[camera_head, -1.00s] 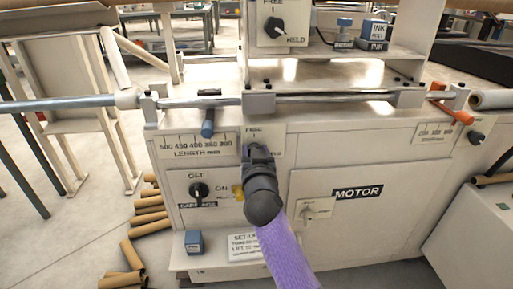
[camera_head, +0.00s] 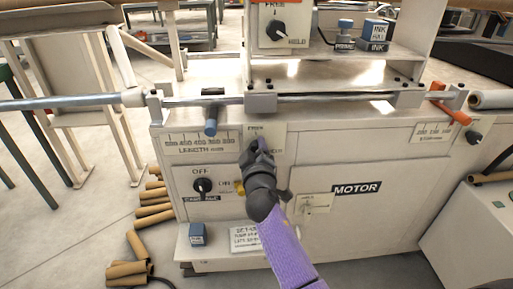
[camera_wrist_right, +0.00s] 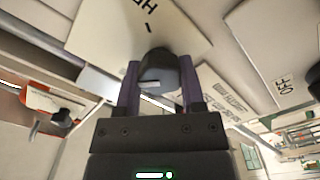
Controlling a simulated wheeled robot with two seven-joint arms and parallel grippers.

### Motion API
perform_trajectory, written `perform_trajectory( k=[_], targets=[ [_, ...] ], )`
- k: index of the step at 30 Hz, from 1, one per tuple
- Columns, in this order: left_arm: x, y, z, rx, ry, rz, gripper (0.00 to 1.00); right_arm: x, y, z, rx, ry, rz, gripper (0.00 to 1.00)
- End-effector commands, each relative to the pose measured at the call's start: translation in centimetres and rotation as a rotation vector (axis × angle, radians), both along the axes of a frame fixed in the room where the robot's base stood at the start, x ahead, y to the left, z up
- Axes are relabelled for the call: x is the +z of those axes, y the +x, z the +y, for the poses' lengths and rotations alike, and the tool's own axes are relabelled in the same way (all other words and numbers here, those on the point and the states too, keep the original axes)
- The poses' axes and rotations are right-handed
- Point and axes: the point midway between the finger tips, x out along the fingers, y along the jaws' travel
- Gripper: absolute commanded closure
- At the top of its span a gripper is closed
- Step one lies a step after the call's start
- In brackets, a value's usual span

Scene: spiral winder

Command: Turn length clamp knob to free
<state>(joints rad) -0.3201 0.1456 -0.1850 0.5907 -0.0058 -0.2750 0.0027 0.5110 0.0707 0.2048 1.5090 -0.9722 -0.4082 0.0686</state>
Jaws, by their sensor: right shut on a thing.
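The length clamp knob (camera_wrist_right: 157,66) is a dark round knob on a pale label plate in the right wrist view. A light pointer bar shows on its near side. My right gripper (camera_wrist_right: 159,80) has one purple finger on each side of the knob and is shut on it. In the head view my right gripper (camera_head: 258,146) covers the knob, just below the word FREE on the plate (camera_head: 277,132). The knob's exact angle is hidden there. My left gripper is not in view.
The OFF/ON knob (camera_head: 203,186) is below left, and the MOTOR panel (camera_head: 357,189) is right. A steel bar (camera_head: 330,97) runs above. Cardboard tubes (camera_head: 153,210) lie on the floor.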

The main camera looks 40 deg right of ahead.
Motion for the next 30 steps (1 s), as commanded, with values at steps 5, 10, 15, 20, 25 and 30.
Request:
perform_trajectory(
  k=[5,10,15,20,25,30],
  targets=[
    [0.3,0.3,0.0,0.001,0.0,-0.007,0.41,0.1,0.0,0.0,0.001,-0.142,0.085,1.0],
    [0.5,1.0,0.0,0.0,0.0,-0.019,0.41,0.1,0.0,0.1,0.002,-0.275,0.166,1.0],
    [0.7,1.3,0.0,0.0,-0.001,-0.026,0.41,0.0,0.1,0.1,0.002,-0.393,0.239,1.0],
    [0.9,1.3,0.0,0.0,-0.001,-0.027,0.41,0.0,0.0,0.1,0.002,-0.481,0.294,1.0],
    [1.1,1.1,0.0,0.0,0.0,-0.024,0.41,-0.1,0.1,0.1,0.002,-0.549,0.335,1.0],
    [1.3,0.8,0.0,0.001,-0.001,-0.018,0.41,-0.2,0.1,0.1,0.002,-0.59,0.36,1.0]
  ],
)
